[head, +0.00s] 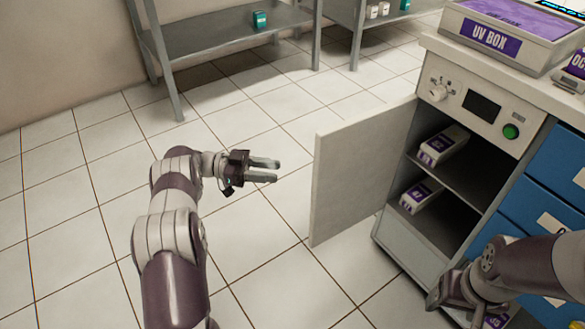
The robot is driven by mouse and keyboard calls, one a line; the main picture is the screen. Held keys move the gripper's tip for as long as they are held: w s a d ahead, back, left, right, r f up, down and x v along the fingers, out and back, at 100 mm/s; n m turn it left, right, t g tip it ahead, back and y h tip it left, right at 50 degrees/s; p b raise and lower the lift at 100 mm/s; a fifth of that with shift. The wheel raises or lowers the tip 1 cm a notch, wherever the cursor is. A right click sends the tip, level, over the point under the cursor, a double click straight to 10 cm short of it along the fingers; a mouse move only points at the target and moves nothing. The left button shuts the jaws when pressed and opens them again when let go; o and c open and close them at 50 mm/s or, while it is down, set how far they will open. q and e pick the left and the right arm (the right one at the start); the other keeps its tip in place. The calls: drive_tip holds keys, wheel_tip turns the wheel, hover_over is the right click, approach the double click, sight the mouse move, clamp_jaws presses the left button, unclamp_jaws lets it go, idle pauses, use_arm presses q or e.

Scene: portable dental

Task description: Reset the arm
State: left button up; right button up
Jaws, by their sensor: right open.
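My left gripper (268,170) is held out over the tiled floor, left of the open cabinet door. Its two fingers point right with a gap between them and nothing in it. My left arm reaches up from the bottom of the picture, bent at the elbow. My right arm comes in from the right edge, in front of the blue drawers. My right gripper (478,312) is low at the bottom right, below the cabinet's open compartment. It is open, but partly hidden by its own wrist and cut by the picture edge.
The cabinet door (360,170) stands open between my arms. Two white and purple boxes (443,145) (421,194) lie on the cabinet shelves. A UV box (500,35) stands on top. Blue drawers (555,170) are at right. A grey metal shelf (225,32) stands behind. Floor at left is clear.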

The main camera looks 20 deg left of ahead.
use_arm(q)
drive_tip(key=shift+s+a, duration=0.2)
drive_tip(key=shift+a, duration=0.75)
drive_tip(key=shift+f, duration=0.1)
